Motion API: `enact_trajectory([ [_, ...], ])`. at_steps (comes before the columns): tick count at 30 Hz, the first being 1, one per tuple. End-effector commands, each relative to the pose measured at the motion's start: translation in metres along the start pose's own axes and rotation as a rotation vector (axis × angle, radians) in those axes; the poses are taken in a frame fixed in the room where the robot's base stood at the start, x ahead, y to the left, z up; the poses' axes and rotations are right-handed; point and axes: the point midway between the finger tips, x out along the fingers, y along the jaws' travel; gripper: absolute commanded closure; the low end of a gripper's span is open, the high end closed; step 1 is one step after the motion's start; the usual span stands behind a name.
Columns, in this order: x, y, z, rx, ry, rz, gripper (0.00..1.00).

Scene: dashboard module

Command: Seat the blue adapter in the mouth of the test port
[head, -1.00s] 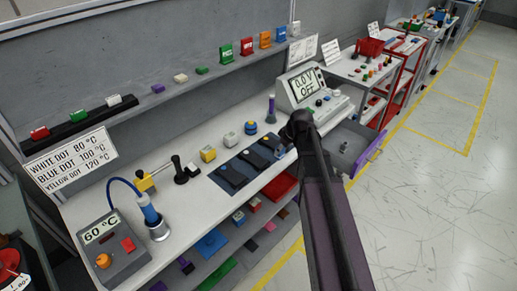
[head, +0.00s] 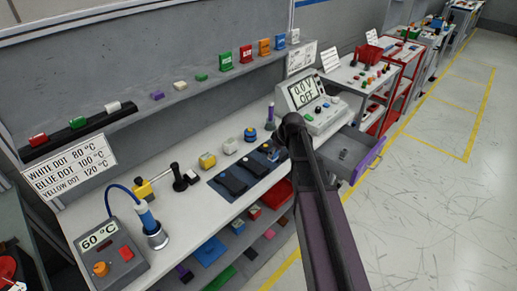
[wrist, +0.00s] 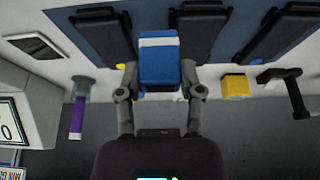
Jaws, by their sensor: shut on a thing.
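My gripper (wrist: 159,78) is shut on the blue adapter (wrist: 160,68), a blue block with a white band near its top edge in the wrist view. One finger presses on each side of it. In the picture it overlaps the blue mat behind; I cannot tell the gap. The tester with the "0.0 V OFF" screen (head: 306,92) stands just beyond my arm's end. I cannot make out the mouth of the test port in either view.
The blue mat (head: 216,188) bears several black pieces. A yellow block (head: 207,160), a purple-handled post (head: 271,113) and a black stand (head: 180,178) are on the bench. An open grey drawer (head: 348,139) with a purple front sticks out right of my arm. The floor at right is clear.

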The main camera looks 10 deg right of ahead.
Motion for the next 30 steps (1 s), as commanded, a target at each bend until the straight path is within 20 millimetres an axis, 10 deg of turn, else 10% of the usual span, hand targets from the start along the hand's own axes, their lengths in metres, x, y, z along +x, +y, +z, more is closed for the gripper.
enact_trajectory([
  [12, 0.034, 0.012, -0.063, 0.000, 0.000, 0.000, 0.98],
  [30, 0.039, 0.013, -0.073, 0.002, 0.000, 0.001, 0.98],
])
